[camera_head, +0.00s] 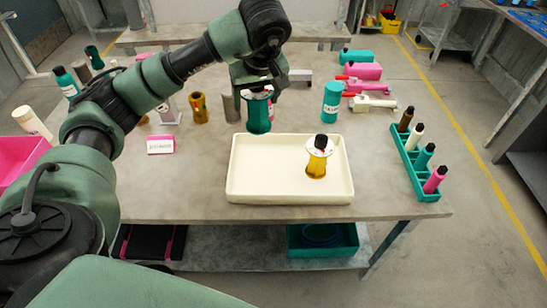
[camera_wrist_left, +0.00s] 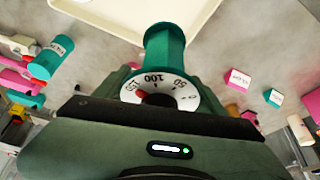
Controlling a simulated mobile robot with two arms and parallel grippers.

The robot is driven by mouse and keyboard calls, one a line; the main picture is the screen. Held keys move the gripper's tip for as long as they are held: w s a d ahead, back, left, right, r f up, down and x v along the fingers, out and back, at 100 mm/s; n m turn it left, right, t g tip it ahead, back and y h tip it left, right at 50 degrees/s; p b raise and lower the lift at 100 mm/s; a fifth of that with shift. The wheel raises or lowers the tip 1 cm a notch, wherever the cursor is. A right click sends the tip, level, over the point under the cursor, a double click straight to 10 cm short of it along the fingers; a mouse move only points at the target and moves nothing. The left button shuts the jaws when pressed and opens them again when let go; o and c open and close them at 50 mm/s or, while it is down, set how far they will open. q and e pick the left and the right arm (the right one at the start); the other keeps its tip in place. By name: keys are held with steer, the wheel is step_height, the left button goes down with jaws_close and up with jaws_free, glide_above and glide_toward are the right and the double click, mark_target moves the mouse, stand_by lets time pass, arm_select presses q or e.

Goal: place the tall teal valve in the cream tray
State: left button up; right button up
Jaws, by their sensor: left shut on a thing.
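The teal valve (camera_head: 259,118) hangs upright from my left gripper (camera_head: 258,92), which is shut on its upper part. In the left wrist view the valve (camera_wrist_left: 164,45) shows its teal body and a white numbered dial between the fingers. The cream tray (camera_head: 290,197) lies on the table, and the valve appears over its back left edge; I cannot tell the exact height. In the left wrist view the tray (camera_wrist_left: 110,14) shows beyond the valve. My right gripper is not in view.
An amber valve with a white disc and black knob (camera_head: 317,165) stands in the tray's right part; its left part is clear. A teal can (camera_head: 331,102) stands behind the tray. A teal rack of bottles (camera_head: 408,165) is at right, a pink-white label block (camera_head: 160,145) at left.

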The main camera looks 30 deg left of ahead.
arm_select(q)
step_height(320, 180, down, 17)
steer(key=p, duration=0.3)
steer(key=shift+d+f, duration=0.1)
steer(key=shift+f, duration=0.05)
steer(key=shift+w, duration=0.1)
steer(key=shift+f+b, duration=0.2)
steer(key=shift+b, duration=0.1)
steer(key=o, duration=1.8)
